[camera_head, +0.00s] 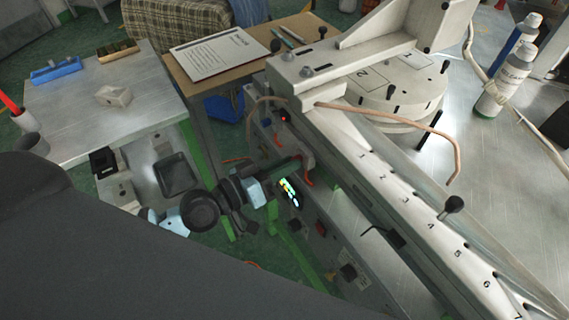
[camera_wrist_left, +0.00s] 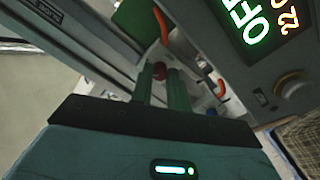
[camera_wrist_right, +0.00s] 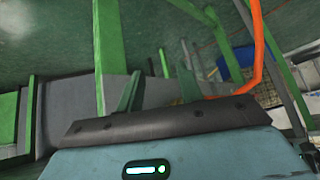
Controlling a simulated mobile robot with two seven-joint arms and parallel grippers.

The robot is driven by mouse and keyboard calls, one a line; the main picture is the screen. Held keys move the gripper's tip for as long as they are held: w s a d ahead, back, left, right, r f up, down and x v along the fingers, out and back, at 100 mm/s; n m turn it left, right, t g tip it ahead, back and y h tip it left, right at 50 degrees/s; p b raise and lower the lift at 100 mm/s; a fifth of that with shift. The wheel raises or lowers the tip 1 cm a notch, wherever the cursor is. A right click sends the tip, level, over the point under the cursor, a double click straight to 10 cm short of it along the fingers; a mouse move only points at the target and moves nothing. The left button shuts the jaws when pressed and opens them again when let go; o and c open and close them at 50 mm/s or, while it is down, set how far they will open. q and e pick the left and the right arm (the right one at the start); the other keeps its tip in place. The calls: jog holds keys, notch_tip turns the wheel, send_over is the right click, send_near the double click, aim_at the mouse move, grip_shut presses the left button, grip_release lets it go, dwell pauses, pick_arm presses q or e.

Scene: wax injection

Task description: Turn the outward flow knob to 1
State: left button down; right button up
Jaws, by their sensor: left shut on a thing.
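My left gripper (camera_head: 294,166) reaches the front panel (camera_head: 325,250) of the wax machine. In the left wrist view its two green fingers (camera_wrist_left: 164,82) stand close together on either side of a small dark red knob (camera_wrist_left: 159,69), which they grip. The knob's marking and setting are hidden. Orange levers (camera_wrist_left: 221,88) show beside it. A lit display (camera_wrist_left: 262,20) reads OFF with a number under it. My right gripper (camera_wrist_right: 158,88) shows in the right wrist view with its fingers apart and nothing between them, away from the panel.
A numbered metal rail (camera_head: 405,205) and a round turntable (camera_head: 385,98) lie above the panel. A metal table (camera_head: 75,125) holds a blue tray (camera_head: 56,71) at the left. A wooden desk (camera_head: 255,63) stands behind. Green frame bars and an orange hose (camera_wrist_right: 257,50) are close to my right gripper.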

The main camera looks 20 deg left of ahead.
pick_arm(q)
jog(key=n+p, duration=0.1)
jog(key=n, duration=1.7)
jog(key=shift+r+p, duration=0.1)
jog(key=shift+p, duration=0.25)
pick_arm(e)
jog(key=shift+w+d+r, duration=0.1)
jog(key=shift+w+r, duration=0.05)
jog(key=shift+r, duration=0.35)
jog(key=shift+w+r, duration=0.15)
jog(key=shift+r, duration=0.3)
pick_arm(q)
jog(key=shift+n, duration=0.3)
pick_arm(e)
jog(key=shift+w+r, duration=0.15)
jog(key=shift+w, duration=0.15)
pick_arm(q)
jog(key=c, duration=1.3)
grip_release()
jog(key=shift+c, duration=0.2)
pick_arm(e)
jog(key=shift+t, duration=0.3)
